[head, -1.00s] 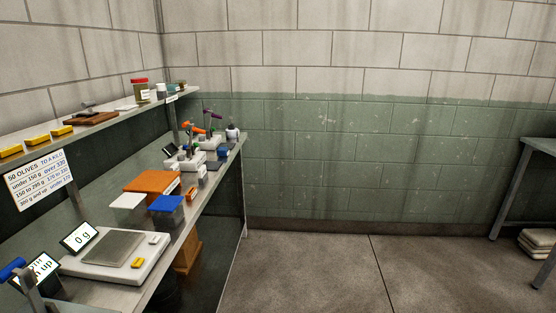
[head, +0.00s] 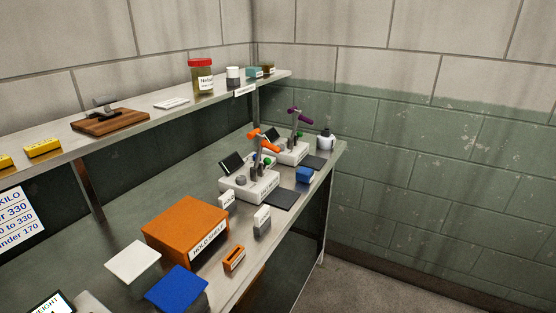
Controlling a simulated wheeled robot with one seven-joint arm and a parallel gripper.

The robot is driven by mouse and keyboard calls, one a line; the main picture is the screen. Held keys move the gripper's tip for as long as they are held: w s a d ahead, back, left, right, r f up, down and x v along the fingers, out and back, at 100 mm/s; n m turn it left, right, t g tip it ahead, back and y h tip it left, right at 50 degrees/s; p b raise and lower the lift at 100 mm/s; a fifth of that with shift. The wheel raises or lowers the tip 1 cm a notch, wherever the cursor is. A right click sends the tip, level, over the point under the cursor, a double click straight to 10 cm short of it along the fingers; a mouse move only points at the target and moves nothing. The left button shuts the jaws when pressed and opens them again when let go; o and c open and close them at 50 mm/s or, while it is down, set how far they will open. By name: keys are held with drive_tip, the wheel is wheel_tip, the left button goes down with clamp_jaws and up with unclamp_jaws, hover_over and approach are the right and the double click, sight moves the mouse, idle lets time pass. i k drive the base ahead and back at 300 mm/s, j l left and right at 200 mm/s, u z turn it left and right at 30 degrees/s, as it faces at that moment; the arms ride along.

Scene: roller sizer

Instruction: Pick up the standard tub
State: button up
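I cannot read a label that names the standard tub. One small candidate is the white-and-grey tub (head: 233,76) on the raised shelf, right of a red-lidded jar (head: 201,77). Beside it stand a teal container (head: 252,73) and a small brown one (head: 268,69). A shelf-edge label (head: 245,91) below them is too small to read. My gripper is not in view.
The lower bench holds an orange box (head: 186,222), white (head: 133,261) and blue (head: 176,289) square-topped things, and two white devices with orange (head: 249,186) and purple (head: 291,152) levers. A wooden board (head: 110,121) lies on the shelf. Floor right of the bench is clear.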

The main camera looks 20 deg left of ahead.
sight(305, 173)
drive_tip(key=i+l+u, duration=0.2)
drive_tip(key=i+u, duration=0.3)
drive_tip(key=i+l+u, duration=0.3)
drive_tip(key=u, duration=0.15)
drive_tip(key=i+l+u, duration=0.35)
drive_tip(key=l+u, duration=0.15)
drive_tip(key=i+l+u, duration=0.25)
drive_tip(key=l+u, duration=0.2)
drive_tip(key=l, duration=0.1)
